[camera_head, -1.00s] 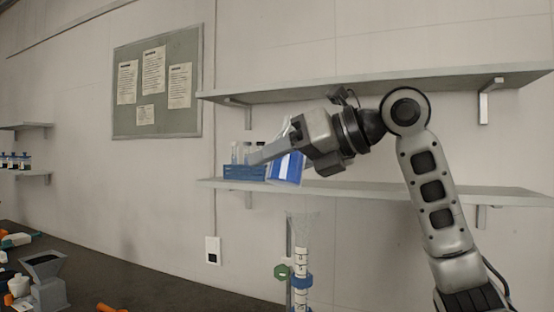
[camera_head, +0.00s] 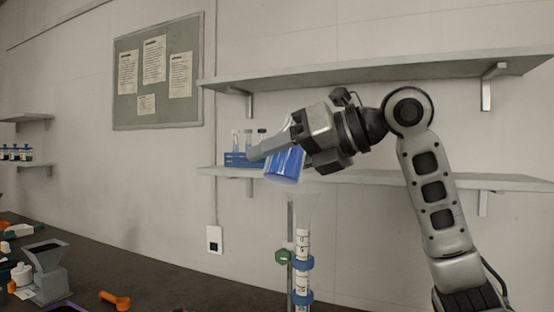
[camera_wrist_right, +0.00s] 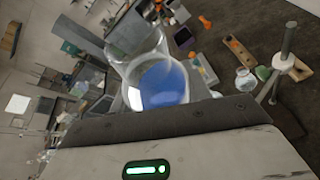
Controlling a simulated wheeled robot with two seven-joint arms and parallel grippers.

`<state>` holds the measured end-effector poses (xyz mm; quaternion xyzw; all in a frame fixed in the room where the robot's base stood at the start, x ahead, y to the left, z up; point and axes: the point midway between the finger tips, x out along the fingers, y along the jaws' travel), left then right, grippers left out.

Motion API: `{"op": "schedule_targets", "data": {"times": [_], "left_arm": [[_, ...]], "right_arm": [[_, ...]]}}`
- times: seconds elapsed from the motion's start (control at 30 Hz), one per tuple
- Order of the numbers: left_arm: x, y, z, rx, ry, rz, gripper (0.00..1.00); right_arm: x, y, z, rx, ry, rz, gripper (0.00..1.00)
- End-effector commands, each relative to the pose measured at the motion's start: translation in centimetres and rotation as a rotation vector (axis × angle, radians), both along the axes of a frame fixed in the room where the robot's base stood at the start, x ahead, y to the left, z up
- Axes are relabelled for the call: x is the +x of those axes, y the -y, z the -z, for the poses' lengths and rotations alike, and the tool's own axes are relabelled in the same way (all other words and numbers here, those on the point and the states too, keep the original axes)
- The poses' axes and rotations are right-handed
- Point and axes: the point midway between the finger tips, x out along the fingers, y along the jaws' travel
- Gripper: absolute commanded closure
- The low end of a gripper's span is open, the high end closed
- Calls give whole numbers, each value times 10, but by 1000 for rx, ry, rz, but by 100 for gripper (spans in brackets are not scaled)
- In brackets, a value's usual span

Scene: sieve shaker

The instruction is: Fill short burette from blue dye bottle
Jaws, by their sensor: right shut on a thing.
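My right gripper (camera_head: 272,144) is shut on a clear vessel of blue liquid (camera_head: 285,164), taken to be the blue dye bottle, and holds it tilted in the air. In the right wrist view the vessel's glass mouth and blue liquid (camera_wrist_right: 165,84) show just beyond the gripper. The burette (camera_head: 302,246) stands upright below, with a wide clear top (camera_head: 305,208), blue bands and a green knob (camera_head: 282,257). The vessel is above the burette's top and slightly left of it, apart from it. No stream of liquid is visible. The burette's lower end is cut off. My left gripper is out of view.
A blue rack (camera_head: 240,160) with tubes stands on the lower wall shelf (camera_head: 390,177), behind the vessel. An upper shelf (camera_head: 380,73) runs above my right arm. A grey hopper-like device (camera_head: 46,272) and an orange item (camera_head: 115,300) are on the dark bench (camera_head: 170,285).

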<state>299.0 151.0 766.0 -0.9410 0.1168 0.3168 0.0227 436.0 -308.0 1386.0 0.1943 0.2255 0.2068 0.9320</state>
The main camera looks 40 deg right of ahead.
Motion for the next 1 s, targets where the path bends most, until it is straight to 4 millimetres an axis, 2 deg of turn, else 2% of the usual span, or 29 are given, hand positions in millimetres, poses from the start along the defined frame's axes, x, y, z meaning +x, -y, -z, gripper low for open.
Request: {"op": "schedule_targets", "data": {"times": [0.4, 1.0], "left_arm": [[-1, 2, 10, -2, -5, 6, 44], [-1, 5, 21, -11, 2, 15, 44]], "right_arm": [[-1, -3, 11, 48, -15, -1, 81], [-6, -17, 13, 362, -125, -3, 81]]}}
